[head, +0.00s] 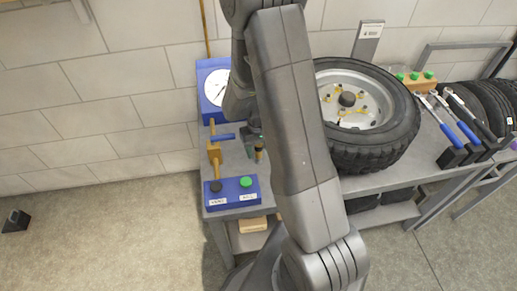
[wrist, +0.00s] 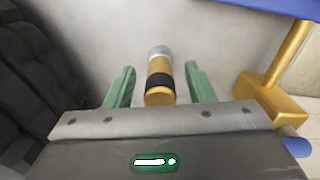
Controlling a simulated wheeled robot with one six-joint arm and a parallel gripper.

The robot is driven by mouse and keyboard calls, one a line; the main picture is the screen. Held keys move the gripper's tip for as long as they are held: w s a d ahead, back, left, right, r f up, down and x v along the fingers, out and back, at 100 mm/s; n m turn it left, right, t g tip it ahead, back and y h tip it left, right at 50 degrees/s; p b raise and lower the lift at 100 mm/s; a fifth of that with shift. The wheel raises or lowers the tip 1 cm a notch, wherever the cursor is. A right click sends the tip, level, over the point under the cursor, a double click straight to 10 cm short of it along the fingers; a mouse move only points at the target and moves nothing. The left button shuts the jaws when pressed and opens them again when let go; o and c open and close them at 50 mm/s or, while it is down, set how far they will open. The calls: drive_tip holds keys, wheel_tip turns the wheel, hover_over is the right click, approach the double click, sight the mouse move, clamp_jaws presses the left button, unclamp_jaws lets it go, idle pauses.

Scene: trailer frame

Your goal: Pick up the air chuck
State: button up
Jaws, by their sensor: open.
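The air chuck (wrist: 160,92) looks like a short brass cylinder with a black band and a silver far end, on the grey bench top in the wrist view. My gripper (wrist: 160,71) is open, with one green finger on each side of it and a visible gap on both sides. I cannot tell how far the fingers reach down around it. In the head view the air chuck (head: 259,152) is a small brass and dark spot on the bench, just below my gripper (head: 254,138), which my arm partly hides.
A brass valve with a blue handle (head: 214,153) stands left of my gripper. A blue button box (head: 232,191) is at the bench's front, a blue gauge box (head: 207,105) behind. A wheel with a black tyre (head: 370,150) lies to the right, close to my arm.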

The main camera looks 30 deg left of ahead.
clamp_jaws()
drive_tip(key=shift+r, duration=0.15)
